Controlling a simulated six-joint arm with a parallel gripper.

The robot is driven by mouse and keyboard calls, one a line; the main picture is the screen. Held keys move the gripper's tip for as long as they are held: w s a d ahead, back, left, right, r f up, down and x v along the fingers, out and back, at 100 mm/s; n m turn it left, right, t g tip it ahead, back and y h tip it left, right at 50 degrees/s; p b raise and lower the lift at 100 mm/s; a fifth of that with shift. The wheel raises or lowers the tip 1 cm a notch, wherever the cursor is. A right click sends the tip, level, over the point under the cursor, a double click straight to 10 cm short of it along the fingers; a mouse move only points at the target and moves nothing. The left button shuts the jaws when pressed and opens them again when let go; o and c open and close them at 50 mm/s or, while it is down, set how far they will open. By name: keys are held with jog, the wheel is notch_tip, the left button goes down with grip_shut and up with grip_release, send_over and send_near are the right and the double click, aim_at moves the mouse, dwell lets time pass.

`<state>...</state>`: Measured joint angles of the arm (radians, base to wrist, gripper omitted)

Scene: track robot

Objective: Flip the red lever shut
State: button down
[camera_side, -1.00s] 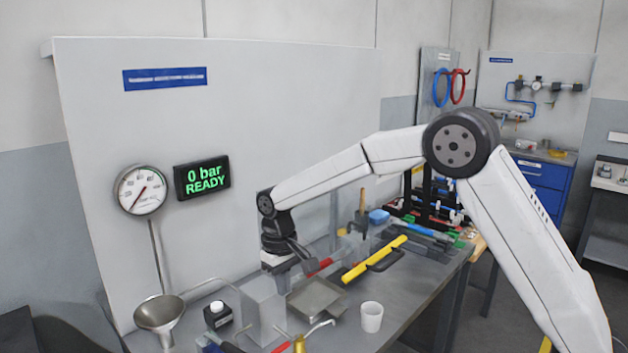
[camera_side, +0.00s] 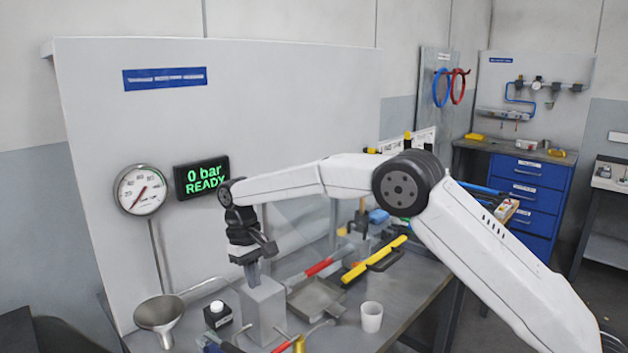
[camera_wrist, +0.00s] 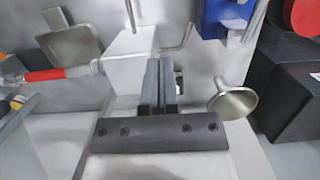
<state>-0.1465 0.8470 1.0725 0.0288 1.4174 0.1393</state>
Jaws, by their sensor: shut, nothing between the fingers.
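A red-gripped bar (camera_side: 319,267) with bare metal ends lies low on the bench, right of my gripper; it is the clearest lever-like red thing. In the wrist view the red grip (camera_wrist: 45,75) shows at the left, its metal end reaching toward the pale grey block (camera_wrist: 130,68). The block (camera_side: 263,310) stands upright on the bench. My gripper (camera_side: 252,282) points down with shut, empty fingers at the block's top; I cannot tell whether they touch. In the wrist view my gripper (camera_wrist: 159,65) is clear of the red grip. The gauge (camera_side: 140,190) stands beside a display (camera_side: 202,177) reading "0 bar READY".
A funnel (camera_side: 160,313) and a white-capped bottle (camera_side: 217,315) are left of the block. A metal tray (camera_side: 316,297), a white cup (camera_side: 371,317) and a yellow bar (camera_side: 375,259) are right. The back panel (camera_side: 280,110) rises close behind my gripper.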

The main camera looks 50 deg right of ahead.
send_near(286, 345)
jog(key=w+f, duration=0.1)
jog(key=w+a+f, duration=0.1)
jog(key=f, duration=0.1)
jog(key=w+f, duration=0.1)
jog(key=f, duration=0.1)
jog(key=shift+w+a+f, duration=0.15)
jog(key=shift+w+a, duration=0.1)
jog(key=shift+w, duration=0.1)
jog(key=shift+s+f, duration=0.55)
jog(key=shift+s, duration=0.25)
jog(key=shift+s+f, duration=0.55)
jog(key=shift+s, duration=0.25)
